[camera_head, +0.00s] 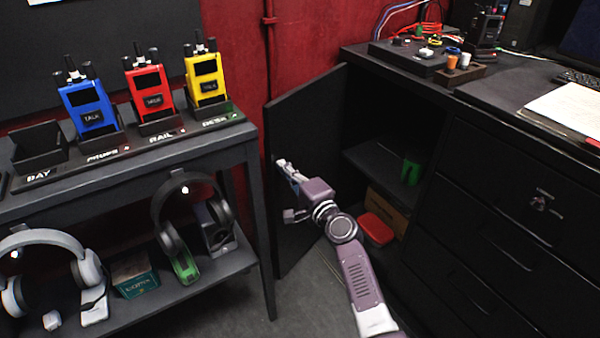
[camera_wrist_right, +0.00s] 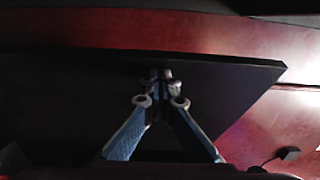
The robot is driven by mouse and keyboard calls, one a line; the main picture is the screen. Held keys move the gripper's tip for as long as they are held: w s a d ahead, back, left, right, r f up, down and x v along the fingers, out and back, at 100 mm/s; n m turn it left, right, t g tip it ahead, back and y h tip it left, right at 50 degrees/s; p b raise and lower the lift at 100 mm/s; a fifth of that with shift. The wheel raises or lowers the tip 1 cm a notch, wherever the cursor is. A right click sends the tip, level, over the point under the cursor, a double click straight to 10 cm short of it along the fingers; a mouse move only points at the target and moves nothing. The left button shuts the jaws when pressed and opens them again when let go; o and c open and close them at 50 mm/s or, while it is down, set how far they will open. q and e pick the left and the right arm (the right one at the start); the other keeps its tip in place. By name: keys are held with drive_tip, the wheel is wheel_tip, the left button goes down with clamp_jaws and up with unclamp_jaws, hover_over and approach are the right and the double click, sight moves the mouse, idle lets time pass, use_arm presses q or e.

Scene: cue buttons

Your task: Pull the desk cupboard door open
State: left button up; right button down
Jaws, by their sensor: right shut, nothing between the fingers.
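The black cupboard door (camera_head: 305,130) stands swung wide open on the left side of the desk cupboard (camera_head: 375,135). Its inner face is toward the cupboard opening. My right gripper (camera_head: 281,163) is at the inner face of the door, near its free edge, with its fingers shut and empty. In the right wrist view the door (camera_wrist_right: 230,85) spans the picture, and the fingertips (camera_wrist_right: 162,76) meet in front of it. I cannot tell whether they touch it. The door's handle is not visible. My left gripper is not in view.
Inside the cupboard are a shelf, a green item (camera_head: 411,171) and a red box (camera_head: 375,229). Left of the door stands a black rack (camera_head: 195,140) with blue, red and yellow radios and headphones. The desk top (camera_head: 510,85) holds a button panel and papers.

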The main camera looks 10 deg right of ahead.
sight(274, 164)
drive_tip(key=w+a, duration=0.2)
drive_tip(key=shift+w+a+b, duration=0.3)
drive_tip(key=shift+w+a, duration=0.1)
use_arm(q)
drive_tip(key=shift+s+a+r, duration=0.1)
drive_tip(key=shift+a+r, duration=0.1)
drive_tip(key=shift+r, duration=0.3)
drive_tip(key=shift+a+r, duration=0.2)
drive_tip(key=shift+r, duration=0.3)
